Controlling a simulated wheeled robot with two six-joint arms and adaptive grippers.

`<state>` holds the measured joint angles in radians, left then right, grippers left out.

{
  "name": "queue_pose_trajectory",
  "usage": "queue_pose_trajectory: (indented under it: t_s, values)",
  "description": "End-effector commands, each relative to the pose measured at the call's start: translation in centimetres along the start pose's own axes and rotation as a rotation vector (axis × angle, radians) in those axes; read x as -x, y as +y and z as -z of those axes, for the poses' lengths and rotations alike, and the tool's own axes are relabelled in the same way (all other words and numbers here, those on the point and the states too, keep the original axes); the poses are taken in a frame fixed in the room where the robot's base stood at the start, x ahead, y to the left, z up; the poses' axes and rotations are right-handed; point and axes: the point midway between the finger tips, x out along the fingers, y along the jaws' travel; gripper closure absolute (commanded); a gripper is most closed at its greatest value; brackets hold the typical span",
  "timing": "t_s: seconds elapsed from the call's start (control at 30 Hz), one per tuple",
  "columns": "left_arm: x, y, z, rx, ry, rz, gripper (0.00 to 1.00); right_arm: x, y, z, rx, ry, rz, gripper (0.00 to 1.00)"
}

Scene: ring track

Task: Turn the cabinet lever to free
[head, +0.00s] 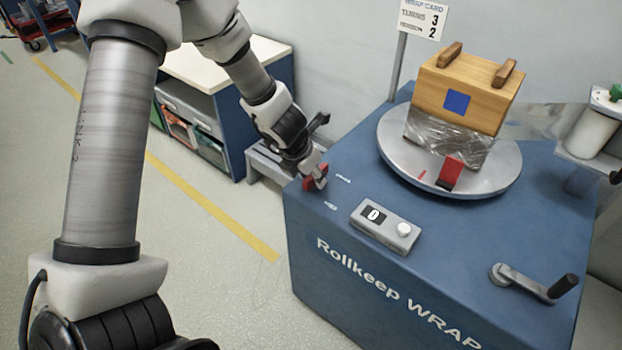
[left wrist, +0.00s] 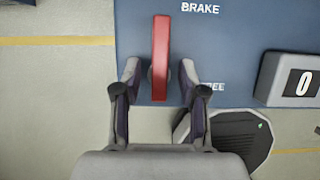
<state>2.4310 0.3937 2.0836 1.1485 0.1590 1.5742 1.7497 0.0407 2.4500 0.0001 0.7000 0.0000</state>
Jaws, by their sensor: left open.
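The red lever (left wrist: 160,50) lies on the blue cabinet top, beside the labels BRAKE (left wrist: 200,8) and FREE (left wrist: 212,87) in the left wrist view. Its long bar runs up the picture, with its upper end near the height of BRAKE. In the head view the lever (head: 308,184) is small and partly covered by my left gripper (head: 319,178), at the cabinet's left corner. In the left wrist view my left gripper (left wrist: 159,72) is open, one finger on each side of the lever's lower part, with gaps visible. My right gripper is not in view.
The blue cabinet (head: 330,270) carries a turntable (head: 490,184) with a wrapped wooden box (head: 465,90), a counter box (head: 385,227) reading 0, and a crank (head: 530,284). A film roll (head: 592,132) stands at right. A workbench (head: 215,65) stands behind my left arm.

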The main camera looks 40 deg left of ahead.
Motion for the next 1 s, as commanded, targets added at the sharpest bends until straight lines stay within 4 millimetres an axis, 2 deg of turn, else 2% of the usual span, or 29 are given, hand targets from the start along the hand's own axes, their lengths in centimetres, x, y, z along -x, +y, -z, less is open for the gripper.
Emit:
queue_pose_trajectory:
  t_s: [0.1,0.13,0.23,0.67,1.0]
  values:
    - [0.1,0.0,0.0,-0.001,0.0,0.0,0.58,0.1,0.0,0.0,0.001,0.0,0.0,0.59]
    - [0.1,0.0,0.0,-0.001,0.0,0.0,0.65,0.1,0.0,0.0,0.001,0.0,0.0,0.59]
    - [0.1,0.0,0.0,-0.001,0.001,0.0,1.0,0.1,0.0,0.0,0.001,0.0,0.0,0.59]
    - [0.2,0.0,0.0,-0.025,0.001,0.009,1.0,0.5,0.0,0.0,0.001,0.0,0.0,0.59]
    - [0.4,0.1,-0.1,-0.182,0.003,0.076,1.0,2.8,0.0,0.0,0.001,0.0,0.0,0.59]
